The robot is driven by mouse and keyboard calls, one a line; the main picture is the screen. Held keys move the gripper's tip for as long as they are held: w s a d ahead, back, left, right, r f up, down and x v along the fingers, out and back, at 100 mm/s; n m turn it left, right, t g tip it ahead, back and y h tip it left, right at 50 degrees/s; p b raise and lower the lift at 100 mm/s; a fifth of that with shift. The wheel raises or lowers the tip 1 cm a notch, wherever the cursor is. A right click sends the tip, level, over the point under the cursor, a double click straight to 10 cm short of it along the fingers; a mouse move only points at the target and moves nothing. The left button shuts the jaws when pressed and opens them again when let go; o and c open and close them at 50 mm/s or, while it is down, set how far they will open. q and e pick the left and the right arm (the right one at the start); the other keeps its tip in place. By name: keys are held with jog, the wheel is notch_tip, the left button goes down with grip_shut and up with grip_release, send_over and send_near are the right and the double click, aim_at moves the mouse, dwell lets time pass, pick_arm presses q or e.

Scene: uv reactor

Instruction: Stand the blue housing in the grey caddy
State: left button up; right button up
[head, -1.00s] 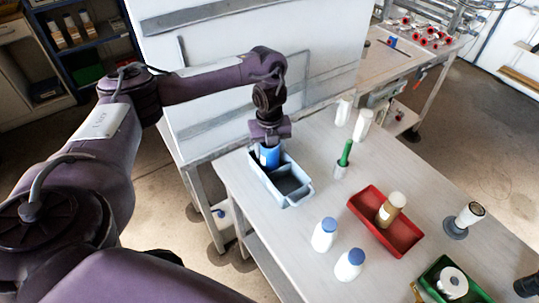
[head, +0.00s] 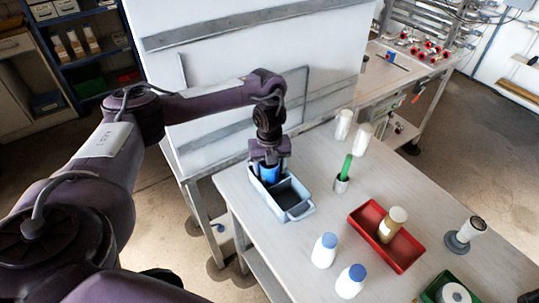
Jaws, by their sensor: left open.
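The blue housing (head: 270,174) stands in the back compartment of the grey caddy (head: 299,213), at the left side of the table, and looks upright. Its top is partly hidden by my left gripper (head: 269,169). My left gripper points down over it, open, with one finger on each side of the housing. The housing's lower part is hidden by the caddy walls. The caddy's front compartment is empty. My right gripper is not in view.
A green item in a small holder (head: 343,178) stands right of the caddy. Two white bottles with blue caps (head: 325,250) stand in front, near a red tray (head: 401,258) holding a brown bottle (head: 391,224). A white panel (head: 220,90) rises behind the table.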

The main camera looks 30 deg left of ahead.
pick_arm(q)
notch_tip(320, 180, up, 12)
jog(key=p, duration=0.3)
jog(key=shift+f, duration=0.25)
